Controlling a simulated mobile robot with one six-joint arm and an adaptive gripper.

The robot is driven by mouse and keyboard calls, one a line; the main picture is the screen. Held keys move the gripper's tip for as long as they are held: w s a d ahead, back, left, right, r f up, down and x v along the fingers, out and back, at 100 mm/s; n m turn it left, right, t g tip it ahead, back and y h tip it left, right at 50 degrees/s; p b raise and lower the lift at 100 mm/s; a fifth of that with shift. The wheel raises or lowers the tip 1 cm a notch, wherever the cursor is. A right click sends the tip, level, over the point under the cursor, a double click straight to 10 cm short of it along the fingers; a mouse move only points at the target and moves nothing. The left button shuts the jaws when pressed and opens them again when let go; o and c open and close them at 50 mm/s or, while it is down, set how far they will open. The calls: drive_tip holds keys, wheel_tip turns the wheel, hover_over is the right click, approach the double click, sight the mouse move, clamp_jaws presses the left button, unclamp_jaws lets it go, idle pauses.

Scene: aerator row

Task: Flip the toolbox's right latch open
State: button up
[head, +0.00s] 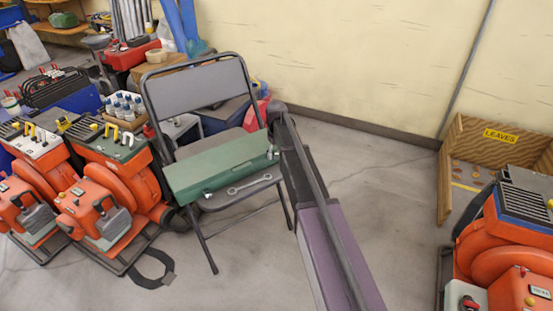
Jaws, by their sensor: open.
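A long green toolbox (222,165) lies shut across the seat of a dark folding chair (197,88). A small silver latch (208,194) shows on its front edge near the left end. Another small silver-grey piece, seemingly the right latch (272,153), shows near the right end, close beside my arm. Whether it is flipped up or down is too small to tell. My purple and dark arm reaches up from the bottom, just right of the toolbox and chair. I cannot make out my gripper's fingers; they seem hidden behind my arm.
A wrench (250,184) lies on the seat in front of the toolbox. Orange machines (105,195) stand close on the left, another (510,250) at the lower right. A wooden leaves bin (470,150) stands at the right. Bare floor (385,185) lies right of my arm.

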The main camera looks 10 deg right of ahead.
drive_tip(key=shift+f, duration=0.45)
clamp_jaws()
